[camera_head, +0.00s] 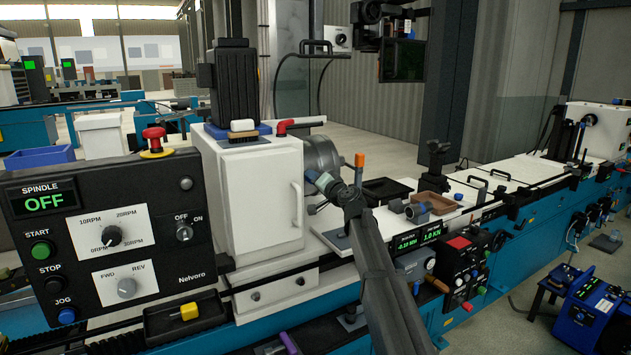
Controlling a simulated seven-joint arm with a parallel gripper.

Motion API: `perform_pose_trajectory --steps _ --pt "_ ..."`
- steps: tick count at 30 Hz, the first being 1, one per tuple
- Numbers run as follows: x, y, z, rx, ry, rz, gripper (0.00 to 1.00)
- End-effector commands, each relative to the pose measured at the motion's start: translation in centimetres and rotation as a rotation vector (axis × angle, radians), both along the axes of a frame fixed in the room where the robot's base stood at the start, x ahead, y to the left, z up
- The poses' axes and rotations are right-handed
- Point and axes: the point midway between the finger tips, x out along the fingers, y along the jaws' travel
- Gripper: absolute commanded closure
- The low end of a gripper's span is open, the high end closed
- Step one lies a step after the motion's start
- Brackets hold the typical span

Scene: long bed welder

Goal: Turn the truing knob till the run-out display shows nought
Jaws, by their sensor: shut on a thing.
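My gripper (327,187) is at the end of the dark grey arm, in the middle of the view, just in front of the grey round chuck (322,154). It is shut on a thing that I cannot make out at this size. I cannot pick out the truing knob with certainty; the arm hides part of that area. The run-out display (407,243) stands on the machine bed to the right of the arm. Its small green digits seem to read -0.10 MM. A second display (432,234) beside it reads 1.0 KN.
An orange-topped upright piece (360,160) stands close to my wrist. The white headstock cabinet (262,195) is at the left, with the black spindle panel (105,235) reading OFF. A dark tray (388,188) and a brown tray (437,203) lie behind the displays.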

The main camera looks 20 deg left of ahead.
Motion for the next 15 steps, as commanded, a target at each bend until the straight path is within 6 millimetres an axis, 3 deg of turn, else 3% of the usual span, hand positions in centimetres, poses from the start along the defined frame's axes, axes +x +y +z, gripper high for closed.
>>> perform_pose_trajectory --steps 7,8,15 --pt "-0.02 -0.01 -0.01 -0.001 -0.001 0.0 0.94" --pt "-0.02 -0.01 -0.01 -0.001 -0.001 0.0 0.6" --pt "0.0 -0.01 -0.01 -0.001 -0.001 0.0 0.37"
